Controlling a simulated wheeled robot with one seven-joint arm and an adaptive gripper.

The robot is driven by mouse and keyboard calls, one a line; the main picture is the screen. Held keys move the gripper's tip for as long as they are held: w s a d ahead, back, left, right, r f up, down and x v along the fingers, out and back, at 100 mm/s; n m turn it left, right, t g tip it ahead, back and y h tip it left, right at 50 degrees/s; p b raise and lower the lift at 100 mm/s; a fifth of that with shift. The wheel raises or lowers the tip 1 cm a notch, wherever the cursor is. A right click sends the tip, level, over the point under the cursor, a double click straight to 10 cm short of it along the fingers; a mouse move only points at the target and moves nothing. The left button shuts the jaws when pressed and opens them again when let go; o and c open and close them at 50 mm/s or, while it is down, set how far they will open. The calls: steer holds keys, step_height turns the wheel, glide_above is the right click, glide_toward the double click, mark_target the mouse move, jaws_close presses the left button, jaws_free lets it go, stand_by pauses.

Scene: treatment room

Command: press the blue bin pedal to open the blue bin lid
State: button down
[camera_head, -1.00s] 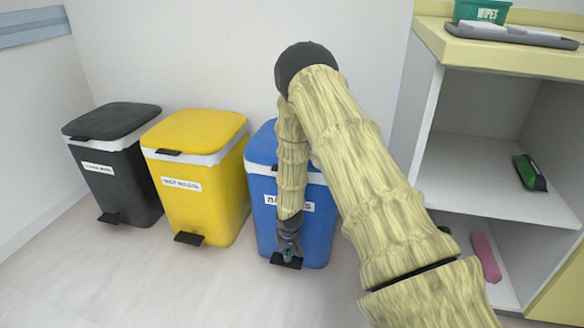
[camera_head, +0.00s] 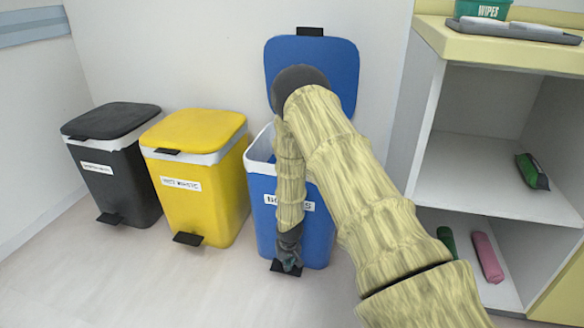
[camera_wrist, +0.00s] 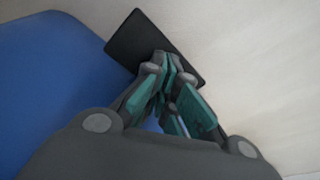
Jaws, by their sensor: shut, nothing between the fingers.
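The blue bin (camera_head: 318,235) stands to the right of the yellow bin, with its blue lid (camera_head: 338,68) raised upright against the wall. Its opening shows a white liner rim, partly hidden behind my arm. The black blue bin pedal (camera_head: 284,268) is at the bin's front foot, and it also shows in the wrist view (camera_wrist: 140,38). My gripper (camera_head: 290,267) is shut and empty, pointing down at the pedal. In the wrist view the fingertips (camera_wrist: 168,62) overlap the pedal and appear to touch it.
A yellow bin (camera_head: 205,195) and a black bin (camera_head: 120,180), both with lids closed, stand to the left. An open shelf unit (camera_head: 490,180) stands at the right, holding green and pink packs. The floor in front of the bins is clear.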

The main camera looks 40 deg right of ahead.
steer(key=shift+r, duration=0.15)
stand_by(0.3)
steer(key=w+p+v, duration=0.1)
steer(key=p+v, duration=0.7)
steer(key=shift+w+d+r, duration=0.25)
steer(key=shift+d+r, duration=0.05)
steer(key=shift+r, duration=0.25)
stand_by(0.8)
